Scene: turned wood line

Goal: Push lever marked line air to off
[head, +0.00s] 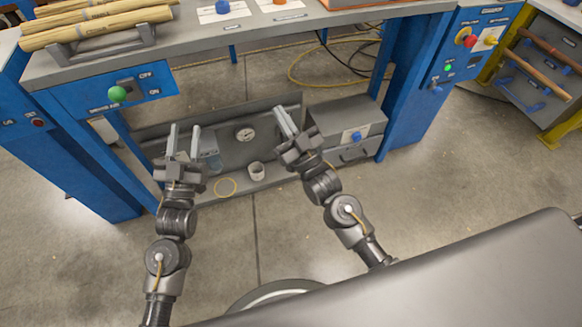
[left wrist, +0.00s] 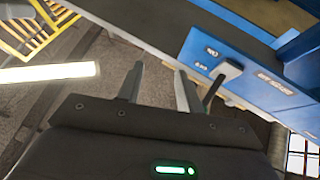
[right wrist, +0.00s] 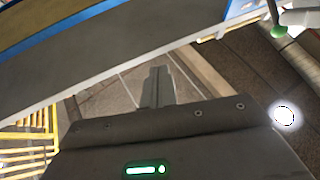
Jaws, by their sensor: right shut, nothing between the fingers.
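A lever with a green ball knob (head: 118,93) sticks out of a blue panel (head: 72,102) under the bench's left end. OFF and ON labels sit beside its grey mount; the name label is too small to read. A green knob on a rod also shows in the right wrist view (right wrist: 279,31). In the left wrist view a lever's grey mount (left wrist: 228,70) and dark rod show beside two small labels. My left gripper (head: 183,135) is open and empty, right of and below the knob. My right gripper (head: 289,121) is shut and empty, further right.
The grey bench top (head: 200,45) holds wooden rods (head: 95,25) on a rack. A second small control (head: 437,90) sits on the right blue post. Floor in front is clear.

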